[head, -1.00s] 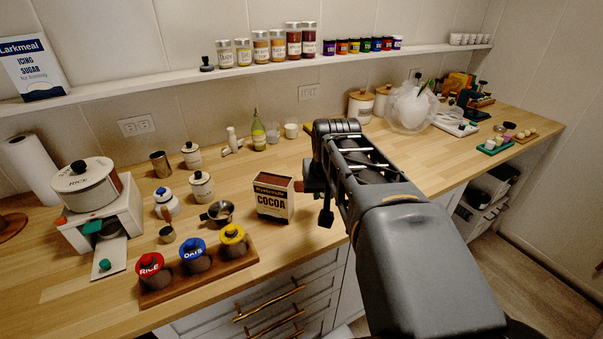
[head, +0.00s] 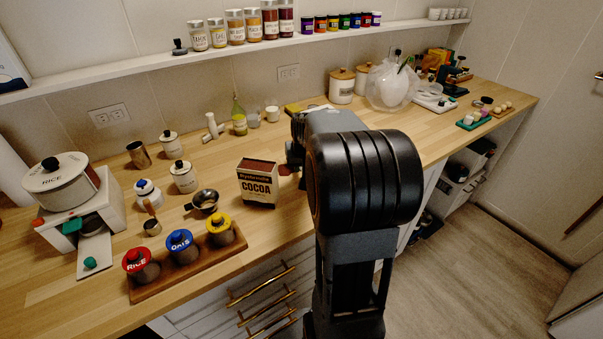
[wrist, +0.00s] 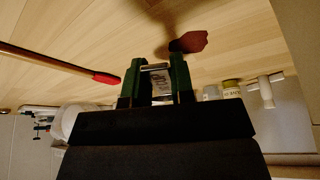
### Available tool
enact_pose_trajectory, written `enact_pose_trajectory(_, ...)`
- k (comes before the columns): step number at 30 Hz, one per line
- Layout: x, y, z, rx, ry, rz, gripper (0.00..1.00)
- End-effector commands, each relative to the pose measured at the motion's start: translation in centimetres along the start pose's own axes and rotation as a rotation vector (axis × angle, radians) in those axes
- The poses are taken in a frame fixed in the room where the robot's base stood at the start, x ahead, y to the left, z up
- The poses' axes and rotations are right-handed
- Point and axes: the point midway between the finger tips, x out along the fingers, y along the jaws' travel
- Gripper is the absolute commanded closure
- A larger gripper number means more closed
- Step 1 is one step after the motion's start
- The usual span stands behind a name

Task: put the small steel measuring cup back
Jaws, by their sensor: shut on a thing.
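My gripper (wrist: 156,80) shows in the wrist view with two green fingers shut on a small pale, steel-grey thing (wrist: 159,82), which I take for the small steel measuring cup. Its shape is mostly hidden by the fingers. A reddish-brown shape (wrist: 191,42) is just past the fingertips; I cannot tell if it belongs to the held thing. In the head view my arm hides most of the gripper, right of the cocoa box (head: 258,184). A steel cup with a dark handle (head: 206,200) and a smaller one with a brown handle (head: 152,227) stand on the counter left of the box.
A wooden rack (head: 215,262) with red-, blue- and yellow-lidded jars is at the front edge. Canisters (head: 183,177), a rice pot (head: 62,188) and a bottle (head: 239,118) stand around. A white bag (head: 390,90) is at the back right. Bare counter lies behind the cocoa box.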

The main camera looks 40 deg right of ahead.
Motion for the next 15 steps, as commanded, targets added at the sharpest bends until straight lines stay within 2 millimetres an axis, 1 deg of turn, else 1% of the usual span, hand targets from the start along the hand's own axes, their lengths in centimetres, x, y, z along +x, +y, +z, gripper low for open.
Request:
enact_pose_trajectory(5,1.2,0.1,-0.2,0.001,-0.003,0.0,1.0)
enact_pose_trajectory(10,3.2,0.1,0.8,0.001,-0.004,0.0,1.0)
enact_pose_trajectory(12,3.6,0.1,0.9,0.001,-0.001,0.0,1.0)
enact_pose_trajectory(15,3.6,0.1,0.9,0.001,0.0,0.0,1.0)
